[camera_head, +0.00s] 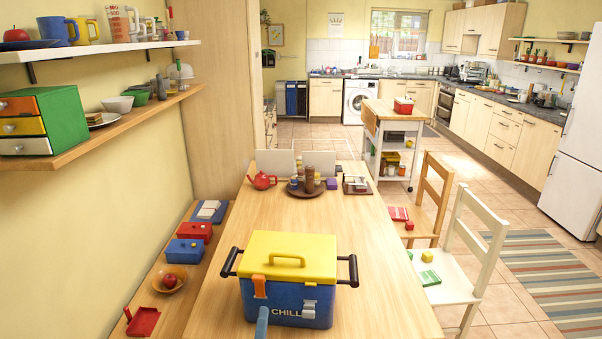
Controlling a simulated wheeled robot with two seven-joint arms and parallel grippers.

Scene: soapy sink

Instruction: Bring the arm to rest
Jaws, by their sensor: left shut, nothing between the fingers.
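My left gripper (262,318) shows only as a narrow blue-grey tip at the bottom edge of the head view. It is shut and empty, in front of the lower front of a blue cooler box (270,292) with a yellow lid. I cannot tell whether it touches the cooler. The rest of the left arm is out of the picture. My right gripper is not in view.
The cooler stands on the near part of the wooden table (375,300), its black side handles sticking out. A red teapot (262,180) and a tray stand farther back. A bench with boxes lies left, chairs right. The table's middle is clear.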

